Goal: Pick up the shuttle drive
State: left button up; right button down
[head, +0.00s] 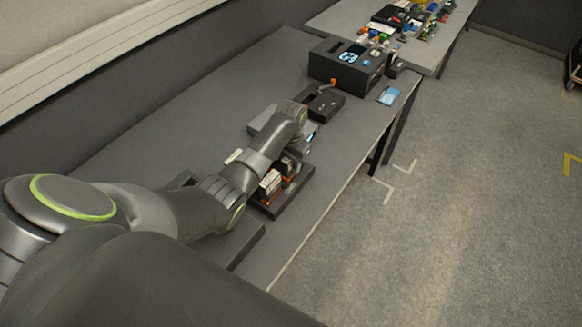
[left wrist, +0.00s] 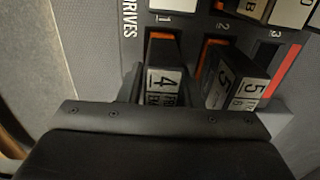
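A dark drive tray (head: 292,200) marked DRIVES lies on the near table, with drives (head: 270,183) standing in it. In the left wrist view its numbered slots show: a drive labelled 4 (left wrist: 162,84) stands in line with slot 1, and a drive labelled 5 (left wrist: 236,84) leans in line with slot 2. Slot 3 (left wrist: 265,54) looks empty. I cannot read which is the shuttle drive. My left gripper (left wrist: 164,84) is at the drive labelled 4, dark fingers close on both sides. Whether they touch it is unclear. My right gripper is not in view.
A black box with a screen (head: 347,64) stands farther along the table, with a small dark tray (head: 324,103) before it and a blue card (head: 388,95) near the edge. A second table (head: 425,55) behind holds many small parts. The floor at right is clear.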

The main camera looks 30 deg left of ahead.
pick_arm(q)
grip_shut()
